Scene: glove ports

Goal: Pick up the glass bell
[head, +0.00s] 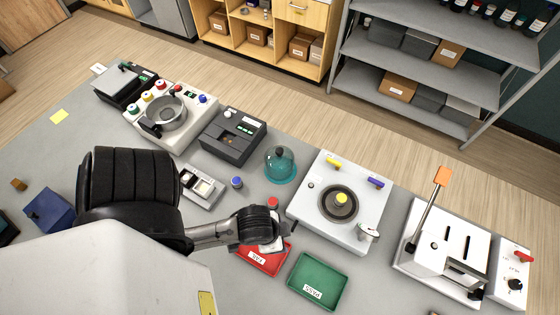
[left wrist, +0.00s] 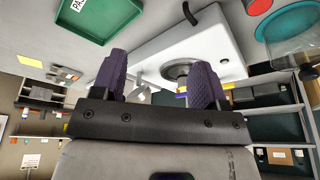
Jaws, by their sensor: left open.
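The glass bell (head: 280,163) is a clear teal dome with a knob on top. It stands upright on the grey bench in the head view, between the dark box device and the white station with a round well. In the left wrist view the bell (left wrist: 293,42) is at the upper right, partly cut off by the frame edge. My left gripper (head: 268,232) is over the red tray, nearer to me than the bell and apart from it. In the left wrist view the gripper (left wrist: 158,65) has its two purple fingers spread, with nothing held between them. My right gripper is not in view.
A red-topped item (head: 272,203) and a blue-topped item (head: 237,182) stand near the bell. The white station (head: 310,215) is close on its right, the dark device (head: 232,135) on its left. The red tray (head: 262,262) and green tray (head: 318,281) lie in front.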

